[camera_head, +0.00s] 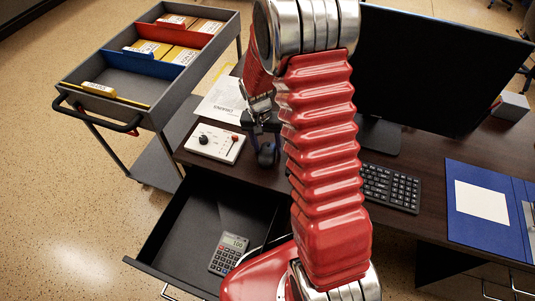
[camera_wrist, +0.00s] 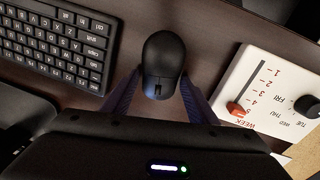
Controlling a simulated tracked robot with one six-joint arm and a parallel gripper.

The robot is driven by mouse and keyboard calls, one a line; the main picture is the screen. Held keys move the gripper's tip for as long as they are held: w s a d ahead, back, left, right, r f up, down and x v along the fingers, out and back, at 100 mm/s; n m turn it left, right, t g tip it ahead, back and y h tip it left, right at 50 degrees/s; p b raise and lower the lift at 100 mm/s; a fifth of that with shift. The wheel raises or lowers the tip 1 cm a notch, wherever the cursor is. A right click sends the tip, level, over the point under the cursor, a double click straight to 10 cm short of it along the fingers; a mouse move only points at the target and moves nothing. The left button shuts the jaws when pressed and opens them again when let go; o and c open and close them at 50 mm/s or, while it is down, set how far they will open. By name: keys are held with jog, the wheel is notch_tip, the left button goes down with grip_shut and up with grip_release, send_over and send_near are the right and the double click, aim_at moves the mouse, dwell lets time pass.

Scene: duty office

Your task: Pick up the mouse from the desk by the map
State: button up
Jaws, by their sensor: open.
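The black mouse (camera_wrist: 163,60) lies on the dark desk (camera_wrist: 205,35) in the wrist view. My gripper (camera_wrist: 161,80) is open, with one dark blue finger on each side of the mouse's near end. I see gaps between the fingers and the mouse, and nothing is gripped. In the head view my gripper (camera_head: 266,150) hangs low over the desk, left of my red arm. The mouse cannot be clearly made out there among the dark gripper parts.
A white panel (camera_wrist: 265,85) with a red slider and black knob lies beside the gripper. A keyboard (camera_wrist: 58,45) lies on the other side. A monitor (camera_head: 430,75) stands behind. An open drawer (camera_head: 190,225) holding a calculator (camera_head: 228,252) juts out below.

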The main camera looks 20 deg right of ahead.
aim_at(267, 147)
dwell(0.4)
jog(key=c, duration=0.8)
jog(key=shift+c, duration=0.2)
jog(key=shift+r, duration=0.1)
notch_tip(267, 147, up, 10)
dwell(0.6)
